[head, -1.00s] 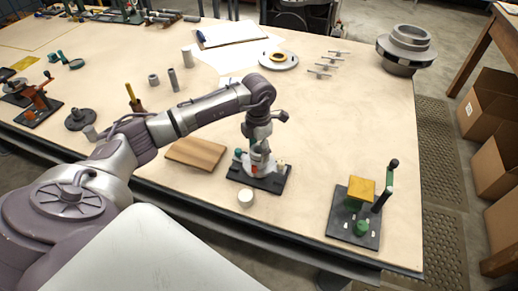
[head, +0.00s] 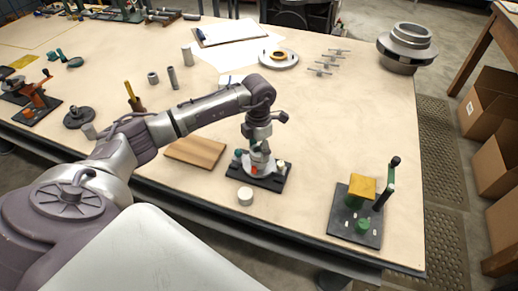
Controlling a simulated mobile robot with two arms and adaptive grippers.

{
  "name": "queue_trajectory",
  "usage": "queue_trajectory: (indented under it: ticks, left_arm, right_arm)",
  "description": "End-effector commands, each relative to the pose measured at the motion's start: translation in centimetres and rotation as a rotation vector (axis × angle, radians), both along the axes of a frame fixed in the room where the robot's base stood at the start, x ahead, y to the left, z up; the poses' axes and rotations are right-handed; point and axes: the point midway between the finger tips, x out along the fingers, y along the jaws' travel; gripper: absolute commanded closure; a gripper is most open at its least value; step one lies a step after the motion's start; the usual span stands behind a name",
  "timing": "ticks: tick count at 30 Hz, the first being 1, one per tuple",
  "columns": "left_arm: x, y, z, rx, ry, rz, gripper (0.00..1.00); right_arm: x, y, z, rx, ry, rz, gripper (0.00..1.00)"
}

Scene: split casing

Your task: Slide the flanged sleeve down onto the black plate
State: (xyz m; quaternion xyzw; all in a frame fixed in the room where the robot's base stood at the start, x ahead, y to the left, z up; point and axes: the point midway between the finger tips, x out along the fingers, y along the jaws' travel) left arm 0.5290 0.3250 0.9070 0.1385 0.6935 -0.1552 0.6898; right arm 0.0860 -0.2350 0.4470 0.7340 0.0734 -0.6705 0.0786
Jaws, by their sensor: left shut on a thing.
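The black plate (head: 274,183) lies near the front edge of the table, with a few small fittings on it. My left gripper (head: 259,156) points down over the middle of this plate and is shut on the pale grey flanged sleeve (head: 268,167). The sleeve's flange is low, close above or on the plate; I cannot tell whether it touches. A red-orange part shows at the sleeve's left side. The fingers hide much of the sleeve. My right gripper is not in view.
A wooden board (head: 196,151) lies left of the plate. A white cylinder (head: 245,196) stands just in front of it. The table between is clear.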

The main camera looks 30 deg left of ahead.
Motion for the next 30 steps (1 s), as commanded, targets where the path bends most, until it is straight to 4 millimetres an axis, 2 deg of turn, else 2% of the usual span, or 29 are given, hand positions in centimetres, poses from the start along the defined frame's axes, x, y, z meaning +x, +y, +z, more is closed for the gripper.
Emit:
queue_trajectory:
  ticks: [8,9,14,23,30]
  left_arm:
    - [0.2,0.0,0.2,-0.001,-0.005,0.001,1.0]
    - [0.2,0.0,0.2,-0.001,-0.005,0.001,0.41]
    - [0.1,0.0,0.1,-0.001,-0.004,0.0,0.14]
    - [-0.1,0.0,-0.2,0.0,0.003,0.0,0.13]
    - [0.0,0.0,1.1,0.0,0.001,0.0,0.13]
  right_arm:
    - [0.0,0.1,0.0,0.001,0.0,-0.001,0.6]
    - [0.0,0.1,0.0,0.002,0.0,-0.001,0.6]
    - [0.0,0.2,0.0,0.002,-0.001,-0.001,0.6]
    - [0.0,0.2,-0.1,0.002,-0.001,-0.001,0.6]
    - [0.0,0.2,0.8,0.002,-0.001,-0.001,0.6]
